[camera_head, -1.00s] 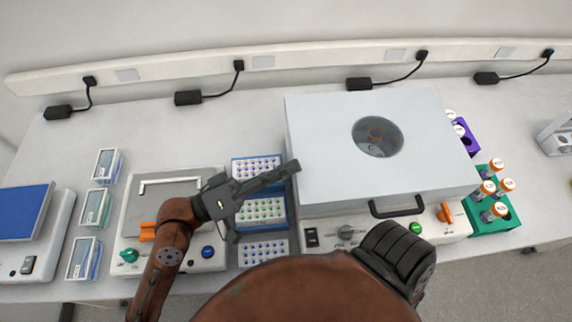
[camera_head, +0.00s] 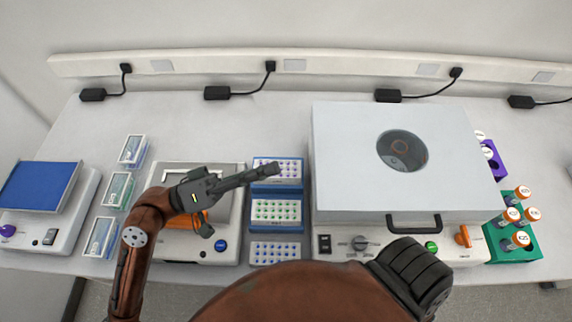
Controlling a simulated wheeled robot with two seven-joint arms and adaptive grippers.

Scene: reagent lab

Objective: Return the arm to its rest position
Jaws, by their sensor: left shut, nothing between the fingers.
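My left arm comes up from the lower left. Its gripper (camera_head: 272,169) is shut and empty, with the fingers pointing right over the upper blue rack of vials (camera_head: 279,186). The gripper body hangs over the right part of a white device with a light top (camera_head: 168,166) and hides part of it. A large brown and black part of my own body fills the bottom middle of the view. My right gripper does not show.
A white lidded machine (camera_head: 340,150) with a round window stands right of the racks. Capped tubes stand in a green rack (camera_head: 530,250) and a purple rack (camera_head: 496,160) at the right. Small clear boxes (camera_head: 116,190) and a blue-topped device (camera_head: 38,187) are at the left. The rear bench is mostly clear.

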